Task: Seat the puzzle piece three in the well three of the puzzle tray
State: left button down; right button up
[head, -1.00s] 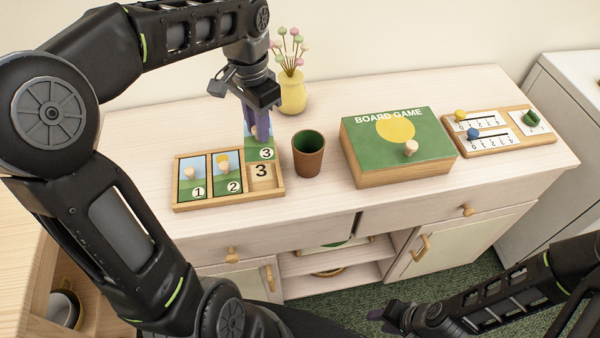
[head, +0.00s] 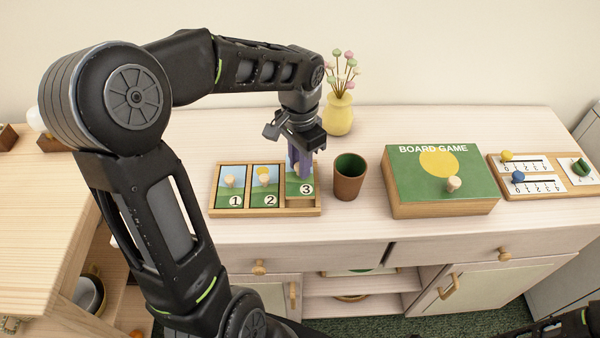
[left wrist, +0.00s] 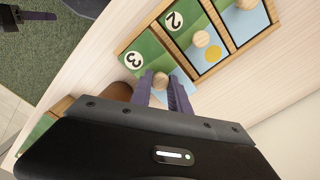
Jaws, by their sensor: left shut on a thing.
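Puzzle piece three (head: 299,190), a green and blue tile marked 3 with a wooden knob, is over well three at the right end of the puzzle tray (head: 236,212). A strip of bare well shows below its front edge, so it looks raised or slightly back; whether it touches the tray is unclear. My left gripper (head: 301,170) is shut on its knob from above. In the left wrist view the purple fingers (left wrist: 166,92) flank the knob, and piece three (left wrist: 142,52) lies beside piece two. Pieces one (head: 231,187) and two (head: 266,185) sit in their wells.
A brown cup (head: 349,182) stands close to the tray's right. Farther right are a board game box (head: 425,190) and a number board (head: 540,176). A yellow vase (head: 339,115) stands behind. The cabinet top in front of the tray is clear.

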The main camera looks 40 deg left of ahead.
pick_arm(q)
jog(key=shift+f, duration=1.85)
jog(key=shift+f, duration=0.2)
jog(key=c, duration=1.2)
grip_release()
jog(key=shift+c, duration=0.2)
jog(key=shift+r, duration=0.2)
